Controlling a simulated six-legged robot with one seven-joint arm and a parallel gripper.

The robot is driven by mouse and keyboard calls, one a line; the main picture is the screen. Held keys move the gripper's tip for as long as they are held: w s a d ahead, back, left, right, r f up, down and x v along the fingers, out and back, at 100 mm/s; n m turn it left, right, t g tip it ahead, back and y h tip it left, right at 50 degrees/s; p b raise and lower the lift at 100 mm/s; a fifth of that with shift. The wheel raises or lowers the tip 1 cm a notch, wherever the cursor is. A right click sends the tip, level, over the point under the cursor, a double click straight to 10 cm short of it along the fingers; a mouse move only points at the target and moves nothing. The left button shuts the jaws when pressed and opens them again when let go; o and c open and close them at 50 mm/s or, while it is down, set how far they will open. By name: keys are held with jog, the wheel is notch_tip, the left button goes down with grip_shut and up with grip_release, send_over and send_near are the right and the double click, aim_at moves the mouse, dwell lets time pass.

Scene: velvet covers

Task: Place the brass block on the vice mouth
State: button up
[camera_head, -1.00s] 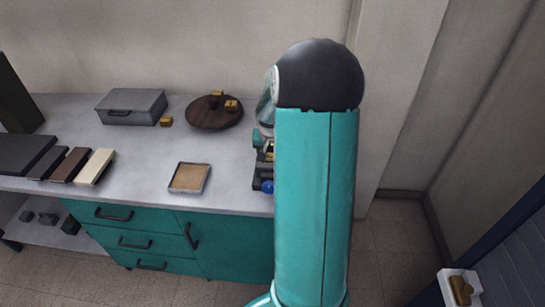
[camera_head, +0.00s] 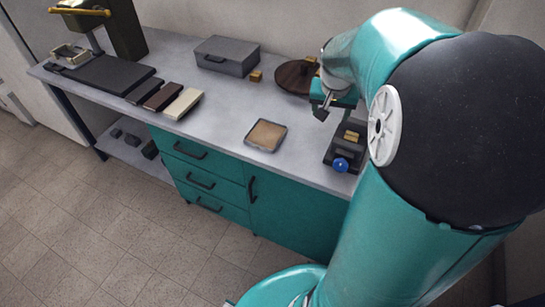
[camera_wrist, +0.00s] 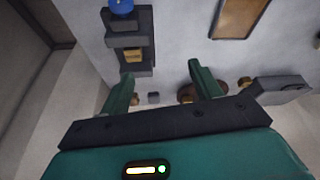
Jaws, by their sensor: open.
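The vice (camera_head: 330,156) is dark, with a blue knob (camera_head: 341,164), near the right end of the bench. A brass-coloured block (camera_head: 351,136) shows at its mouth; I cannot tell whether it is loose or part of the vice. The vice (camera_wrist: 145,18) and brass piece (camera_wrist: 133,55) also show in the wrist view. Another brass block (camera_head: 255,76) lies beside the grey case, and one (camera_head: 311,59) is at the round dark wooden board (camera_head: 290,78), partly hidden by my arm. My gripper (camera_wrist: 161,70) is open and empty above the bench, behind the vice in the head view (camera_head: 322,108).
The grey case (camera_head: 226,54) stands at the bench's back. A shallow tan tray (camera_head: 266,135) lies near the front edge. Dark, brown and cream slabs (camera_head: 183,103) lie at left, beside a green machine (camera_head: 126,30). The bench between slabs and tray is clear.

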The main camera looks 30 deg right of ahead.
jog(key=s+a+r+n+t+y, duration=0.1)
jog(key=s+a, duration=0.3)
jog(key=a, duration=0.4)
jog(key=s+a+r+n+y, duration=0.1)
jog(key=s+a+r+n, duration=0.2)
jog(key=a, duration=0.5)
jog(key=s+a+r+n+t, duration=0.1)
jog(key=s+a+r+n, duration=0.1)
jog(key=s+a, duration=0.4)
jog(key=a+n, duration=0.1)
jog(key=a, duration=0.1)
jog(key=shift+s+a+r+n+t+y, duration=0.3)
jog(key=shift+s+r+n+y, duration=0.05)
jog(key=shift+r+n+y, duration=0.05)
jog(key=shift+d, duration=0.1)
